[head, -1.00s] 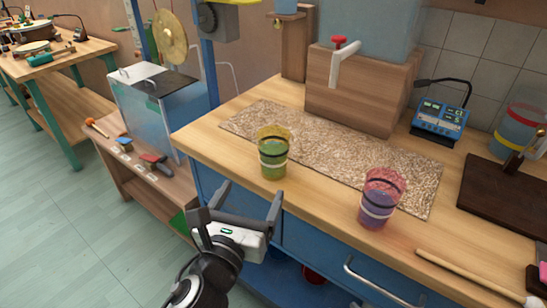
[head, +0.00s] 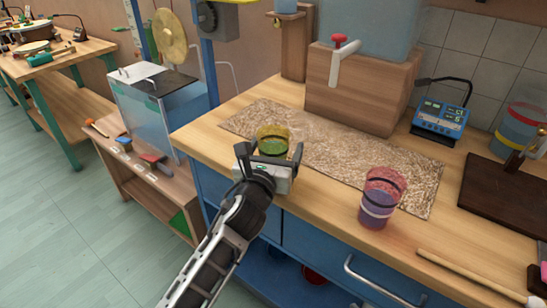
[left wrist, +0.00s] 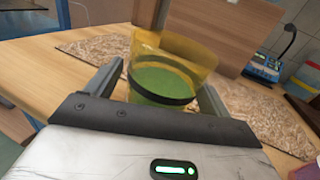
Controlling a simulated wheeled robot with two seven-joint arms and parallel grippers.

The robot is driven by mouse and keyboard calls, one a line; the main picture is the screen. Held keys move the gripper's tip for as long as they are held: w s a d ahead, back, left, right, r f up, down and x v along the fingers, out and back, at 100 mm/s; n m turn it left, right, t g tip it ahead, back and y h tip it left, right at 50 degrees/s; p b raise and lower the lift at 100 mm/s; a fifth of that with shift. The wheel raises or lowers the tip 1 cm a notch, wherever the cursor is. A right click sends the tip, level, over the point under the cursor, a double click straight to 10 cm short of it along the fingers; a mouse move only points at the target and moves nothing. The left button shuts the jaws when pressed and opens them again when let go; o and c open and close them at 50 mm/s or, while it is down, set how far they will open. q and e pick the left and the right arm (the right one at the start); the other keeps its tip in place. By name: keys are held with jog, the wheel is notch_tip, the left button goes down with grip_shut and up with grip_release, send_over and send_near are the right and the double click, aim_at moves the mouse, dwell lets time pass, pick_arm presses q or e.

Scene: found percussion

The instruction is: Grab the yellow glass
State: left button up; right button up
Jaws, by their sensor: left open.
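The yellow glass (head: 272,138) stands upright at the front left of the workbench, by the edge of the speckled mat. It is see-through yellow, with dark bands and green contents. In the left wrist view the yellow glass (left wrist: 165,78) sits between the two fingers. My left gripper (head: 273,158) is open, with one finger on each side of the glass. I cannot tell whether the fingers touch it. The gripper body hides the lower part of the glass. My right gripper is not in view.
A pink glass (head: 382,197) with purple contents stands to the right on the workbench. The speckled mat (head: 340,160) lies behind. A wooden block with a tap (head: 345,62) and a blue meter (head: 440,119) stand farther back. A wooden stick (head: 470,278) lies at the front right.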

pick_arm(q)
jog(key=shift+w+d, duration=0.1)
jog(key=shift+w, duration=0.25)
jog(key=c, duration=1.2)
jog(key=shift+r, duration=0.1)
jog(key=shift+c, duration=0.6)
jog(key=shift+r, duration=0.1)
